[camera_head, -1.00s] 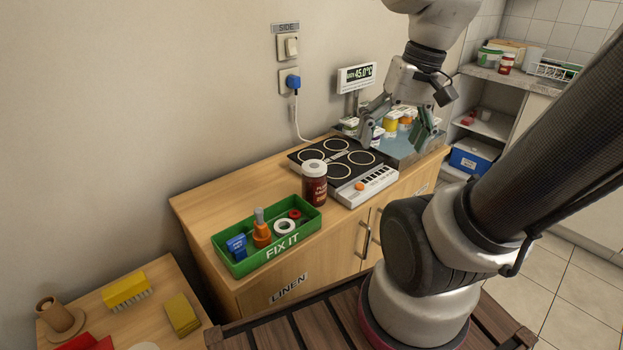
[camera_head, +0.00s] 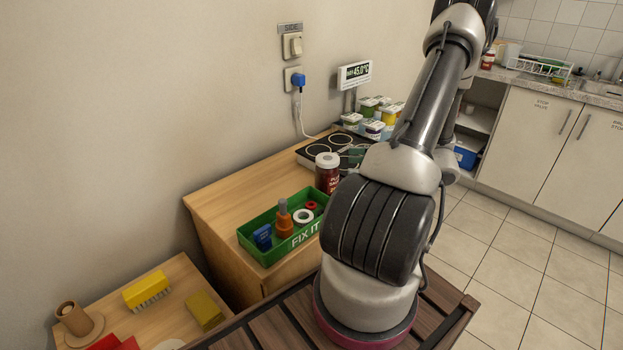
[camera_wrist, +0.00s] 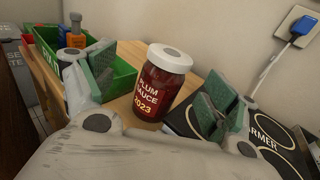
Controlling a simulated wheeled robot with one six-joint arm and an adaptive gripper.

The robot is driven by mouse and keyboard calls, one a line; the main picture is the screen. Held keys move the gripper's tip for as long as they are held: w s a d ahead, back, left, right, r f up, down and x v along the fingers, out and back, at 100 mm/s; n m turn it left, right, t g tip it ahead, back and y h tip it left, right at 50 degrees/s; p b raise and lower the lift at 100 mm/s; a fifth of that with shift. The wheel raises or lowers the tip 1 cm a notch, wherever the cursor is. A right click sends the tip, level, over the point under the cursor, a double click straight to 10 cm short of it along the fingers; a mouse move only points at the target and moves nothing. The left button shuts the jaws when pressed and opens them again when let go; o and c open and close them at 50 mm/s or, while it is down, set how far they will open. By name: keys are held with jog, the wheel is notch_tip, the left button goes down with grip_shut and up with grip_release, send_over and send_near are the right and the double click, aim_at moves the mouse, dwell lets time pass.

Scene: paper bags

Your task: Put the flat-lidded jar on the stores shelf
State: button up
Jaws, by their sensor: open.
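A jar of dark red plum sauce (camera_head: 327,178) with a white lid stands upright on the wooden cabinet, between the green tray and the black hob. In the wrist view the same jar (camera_wrist: 162,85) shows its label "PLUM SAUCE 2023" and a grey disc on its lid. My gripper (camera_wrist: 160,90) is open, with green-padded fingers to the left and right of the jar in the picture. The jar looks a little beyond the fingertips; contact is not visible. In the head view my arm hides most of the gripper. An open shelf unit (camera_head: 480,118) shows partly behind my arm; I see no "stores" label.
A green FIX IT tray (camera_head: 287,248) with tools stands close to the jar. The black hob (camera_head: 312,155) is on its other side. Several lidded tubs (camera_head: 372,125) stand behind the hob. A blue bin (camera_head: 465,157) sits low in the shelf unit. The floor at right is clear.

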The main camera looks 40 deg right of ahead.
aim_at(328, 163)
jog(key=shift+d+f+m+t, duration=0.25)
jog(key=shift+f+m+t, duration=0.2)
jog(key=shift+m+t, duration=0.05)
jog(key=shift+w+a+f+h, duration=0.1)
jog(key=shift+w+h, duration=0.1)
jog(key=shift+h, duration=0.1)
jog(key=x, duration=0.7)
jog(key=shift+w, duration=0.25)
jog(key=c, duration=1.7)
jog(key=shift+c, duration=0.2)
jog(key=shift+r, duration=0.25)
